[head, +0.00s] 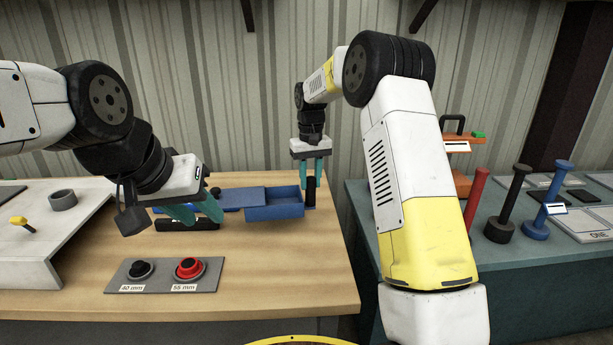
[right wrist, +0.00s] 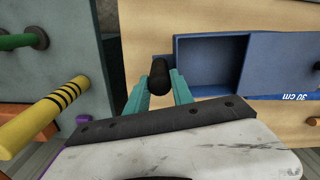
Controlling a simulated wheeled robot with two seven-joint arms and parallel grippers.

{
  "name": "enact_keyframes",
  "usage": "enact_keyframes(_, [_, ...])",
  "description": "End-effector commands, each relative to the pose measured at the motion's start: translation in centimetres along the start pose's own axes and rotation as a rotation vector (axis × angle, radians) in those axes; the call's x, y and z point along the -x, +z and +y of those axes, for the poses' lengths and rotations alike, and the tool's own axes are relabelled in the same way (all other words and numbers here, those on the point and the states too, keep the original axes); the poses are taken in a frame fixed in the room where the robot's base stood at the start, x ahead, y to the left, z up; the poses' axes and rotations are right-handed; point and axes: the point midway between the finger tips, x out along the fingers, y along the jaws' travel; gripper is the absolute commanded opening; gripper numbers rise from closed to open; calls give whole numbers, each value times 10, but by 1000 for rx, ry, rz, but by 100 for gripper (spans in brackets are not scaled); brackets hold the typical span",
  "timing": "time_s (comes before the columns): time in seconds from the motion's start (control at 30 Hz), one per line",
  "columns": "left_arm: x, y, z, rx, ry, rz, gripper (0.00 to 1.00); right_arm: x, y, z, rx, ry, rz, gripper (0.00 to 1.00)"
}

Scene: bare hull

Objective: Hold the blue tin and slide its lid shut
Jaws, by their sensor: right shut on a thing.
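The blue tin (head: 276,212) lies on the wooden table with its right part uncovered and empty. Its blue lid (head: 243,196) is slid out to the left. In the right wrist view, the tin (right wrist: 209,66) shows open beside the lid (right wrist: 283,62). My right gripper (head: 311,184) points down at the tin's right end, shut on a black upright handle (right wrist: 158,79) there. My left gripper (head: 197,212) is open, its fingers apart, over the table left of the lid.
A black flat piece (head: 188,225) lies under my left gripper. In front stands a grey plate (head: 162,276) with a black and a red knob. A grey ring (head: 63,200) sits on the white stand at left. A teal bench (head: 540,280) with upright handles stands at right.

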Motion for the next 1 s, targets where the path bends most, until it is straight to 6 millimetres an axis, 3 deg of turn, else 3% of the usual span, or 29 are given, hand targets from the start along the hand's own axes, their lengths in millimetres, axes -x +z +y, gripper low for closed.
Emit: enact_keyframes(1.0, [0, 0, 0, 0, 0, 0, 36, -30, 0, 0, -1, 0, 1, 0])
